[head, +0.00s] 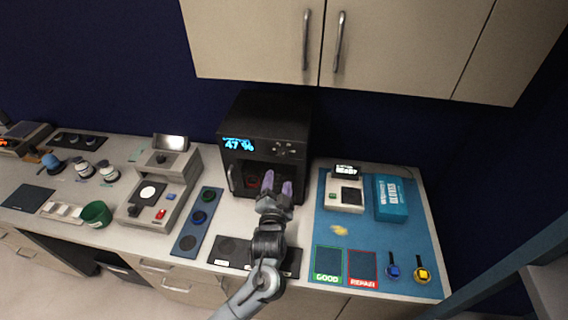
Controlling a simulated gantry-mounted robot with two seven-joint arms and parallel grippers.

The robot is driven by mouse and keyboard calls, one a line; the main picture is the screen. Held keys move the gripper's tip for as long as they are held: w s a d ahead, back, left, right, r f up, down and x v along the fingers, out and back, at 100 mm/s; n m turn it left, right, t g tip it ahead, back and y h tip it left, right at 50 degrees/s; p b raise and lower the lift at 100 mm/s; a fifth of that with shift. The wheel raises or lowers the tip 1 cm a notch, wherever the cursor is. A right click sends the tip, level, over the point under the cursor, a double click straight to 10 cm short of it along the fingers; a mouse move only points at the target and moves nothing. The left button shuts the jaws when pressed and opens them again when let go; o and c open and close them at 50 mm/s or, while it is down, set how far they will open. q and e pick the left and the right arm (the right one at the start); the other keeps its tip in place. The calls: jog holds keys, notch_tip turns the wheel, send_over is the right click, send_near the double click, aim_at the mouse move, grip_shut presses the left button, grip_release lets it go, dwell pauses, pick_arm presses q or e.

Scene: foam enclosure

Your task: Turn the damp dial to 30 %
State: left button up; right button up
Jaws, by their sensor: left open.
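A black box-shaped unit (262,112) stands at the back of the counter, with a lit blue display (239,145) that reads 47 %. Small controls (284,150) sit right of the display; they are too small to tell which is the damp dial. My left gripper (278,185) is in front of the unit's lower opening, its two purple fingers pointing up and apart, with nothing seen between them. It hides part of the opening and the lower right front. I cannot tell whether the fingers touch the unit. My right gripper is out of view.
A grey instrument (160,190) and a blue strip with round pieces (197,220) stand left of the unit. A blue mat (390,245) on the right holds a small READY device (345,195) and a blue box (391,198). Cupboards (400,45) hang above.

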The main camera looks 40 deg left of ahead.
aim_at(282, 155)
pick_arm(q)
jog(key=p+x, duration=0.1)
jog(key=x, duration=0.9)
jog(key=shift+r, duration=0.1)
jog(key=c, duration=1)
jog(key=shift+c, duration=0.2)
